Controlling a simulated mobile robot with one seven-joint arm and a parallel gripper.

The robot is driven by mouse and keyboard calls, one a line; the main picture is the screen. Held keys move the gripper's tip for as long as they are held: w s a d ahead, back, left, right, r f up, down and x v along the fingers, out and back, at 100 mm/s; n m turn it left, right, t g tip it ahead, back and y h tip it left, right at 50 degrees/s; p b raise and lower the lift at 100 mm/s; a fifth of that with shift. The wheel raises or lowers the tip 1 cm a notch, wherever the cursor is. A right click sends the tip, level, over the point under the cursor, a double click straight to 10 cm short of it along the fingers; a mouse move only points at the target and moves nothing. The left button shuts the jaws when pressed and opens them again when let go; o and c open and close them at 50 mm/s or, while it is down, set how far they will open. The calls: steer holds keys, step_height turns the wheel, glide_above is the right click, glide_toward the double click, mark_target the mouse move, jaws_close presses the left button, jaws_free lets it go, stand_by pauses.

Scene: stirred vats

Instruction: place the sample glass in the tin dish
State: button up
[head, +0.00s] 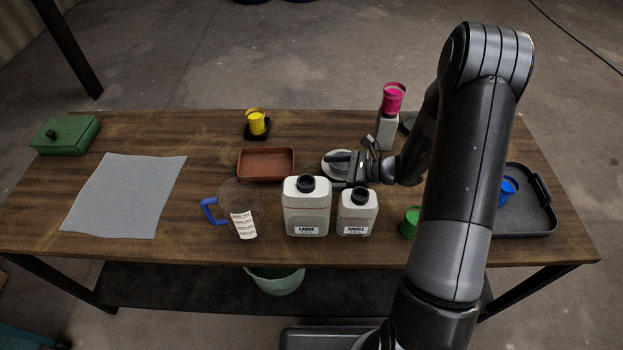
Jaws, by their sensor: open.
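My gripper (337,171) is open, with its fingers pointing left over a pale round dish (326,167), which looks like the tin dish. The gripper hides much of the dish, so I cannot tell what lies in it. I cannot pick out the sample glass for certain. Several coloured cups are in view: a yellow cup (256,122) on a black base, a pink cup (394,97) on a grey block, a green cup (410,222) beside my arm, and a blue cup (508,189) on a black tray.
A large white bottle (307,212) and a small one (357,217) stand just in front of the dish. A clear jug (239,200) with a blue handle stands left of them.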

mark_target(313, 171)
steer(key=x, duration=0.5)
steer(key=shift+w+a, duration=0.1)
steer(key=shift+a, duration=0.2)
steer(key=c, duration=1.4)
steer(key=shift+o, duration=0.2)
steer(key=shift+r, duration=0.1)
